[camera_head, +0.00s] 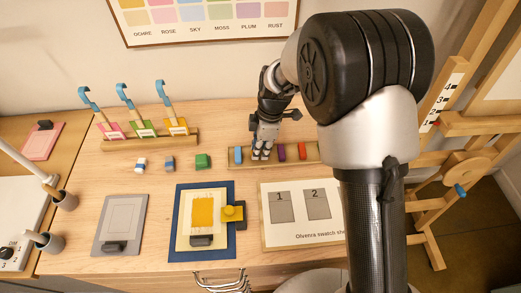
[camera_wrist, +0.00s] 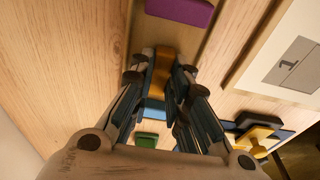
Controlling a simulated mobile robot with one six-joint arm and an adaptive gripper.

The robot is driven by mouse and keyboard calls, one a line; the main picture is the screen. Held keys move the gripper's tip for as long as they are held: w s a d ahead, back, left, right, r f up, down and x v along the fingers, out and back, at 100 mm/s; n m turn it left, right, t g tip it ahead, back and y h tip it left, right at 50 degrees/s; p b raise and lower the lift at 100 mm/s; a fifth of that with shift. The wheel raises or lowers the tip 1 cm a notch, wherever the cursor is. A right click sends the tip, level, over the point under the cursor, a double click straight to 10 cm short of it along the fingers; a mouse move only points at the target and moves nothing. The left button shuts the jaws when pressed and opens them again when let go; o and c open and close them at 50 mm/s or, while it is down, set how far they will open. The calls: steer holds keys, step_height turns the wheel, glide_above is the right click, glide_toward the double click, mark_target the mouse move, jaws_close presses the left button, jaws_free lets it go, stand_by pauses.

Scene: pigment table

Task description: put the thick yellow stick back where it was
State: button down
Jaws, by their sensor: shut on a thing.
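My gripper (camera_head: 262,154) is over the wooden stick tray (camera_head: 292,156), in the space between the blue stick (camera_head: 238,154) and the purple stick (camera_head: 281,152). In the wrist view my gripper (camera_wrist: 162,88) is shut on the thick yellow stick (camera_wrist: 163,72), an ochre-yellow bar between the fingers. The blue stick (camera_wrist: 154,108) and the purple stick (camera_wrist: 180,12) show on either side of it. In the head view the fingers hide the yellow stick. I cannot tell whether its underside touches the tray.
A red-orange stick (camera_head: 302,151) stands at the tray's right. A green block (camera_head: 203,161) is left of the tray. In front lie a blue mat (camera_head: 175,222) with a yellow knobbed block (camera_head: 233,212) and a numbered swatch board (camera_head: 300,235).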

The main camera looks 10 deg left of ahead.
steer(key=shift+f, duration=0.15)
steer(key=c, duration=1.5)
jaws_free()
steer(key=shift+c, duration=0.2)
